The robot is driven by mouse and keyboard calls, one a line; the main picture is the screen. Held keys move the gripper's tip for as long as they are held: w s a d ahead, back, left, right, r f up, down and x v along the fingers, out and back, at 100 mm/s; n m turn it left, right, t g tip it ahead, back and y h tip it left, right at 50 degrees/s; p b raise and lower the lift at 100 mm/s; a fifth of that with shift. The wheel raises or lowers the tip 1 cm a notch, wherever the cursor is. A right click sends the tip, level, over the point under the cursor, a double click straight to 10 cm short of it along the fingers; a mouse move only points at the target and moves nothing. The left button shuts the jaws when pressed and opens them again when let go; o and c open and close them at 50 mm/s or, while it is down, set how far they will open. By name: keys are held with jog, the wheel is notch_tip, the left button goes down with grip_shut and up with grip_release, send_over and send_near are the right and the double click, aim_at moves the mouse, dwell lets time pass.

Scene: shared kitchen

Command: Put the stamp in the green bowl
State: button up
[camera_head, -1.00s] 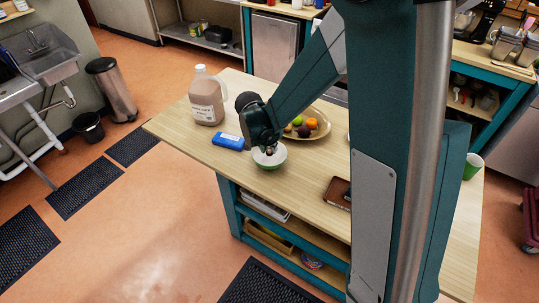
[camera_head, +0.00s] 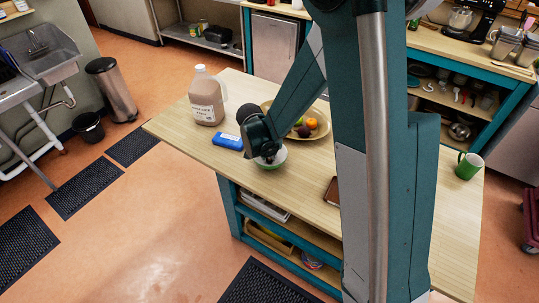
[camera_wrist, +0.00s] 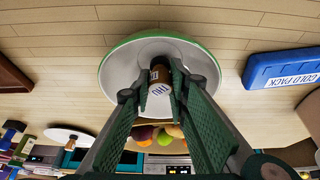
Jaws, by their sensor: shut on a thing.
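The green bowl (camera_head: 279,163), pale inside, stands on the wooden table; my gripper hides part of it in the head view. In the wrist view the green-rimmed bowl (camera_wrist: 112,65) lies right behind my fingertips. My gripper (camera_wrist: 159,90) is shut on the stamp (camera_wrist: 160,77), a small brown piece with a white end and dark marks. The stamp shows against the inside of the bowl; I cannot tell whether it touches the bowl. In the head view my gripper (camera_head: 267,157) points down at the bowl, and the stamp is hidden there.
A blue cold pack (camera_head: 228,141) lies left of the bowl, with a large jug (camera_head: 206,98) behind it. A fruit plate (camera_head: 323,129) is behind to the right. A brown item (camera_head: 331,190) and a green mug (camera_head: 468,166) stand further right. The table's front left is clear.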

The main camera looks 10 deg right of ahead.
jog(key=shift+f, duration=0.3)
jog(key=o, duration=0.9)
jog(key=shift+r, duration=0.15)
jog(key=v, duration=1.2)
jog(key=shift+r, duration=0.1)
dwell(0.7)
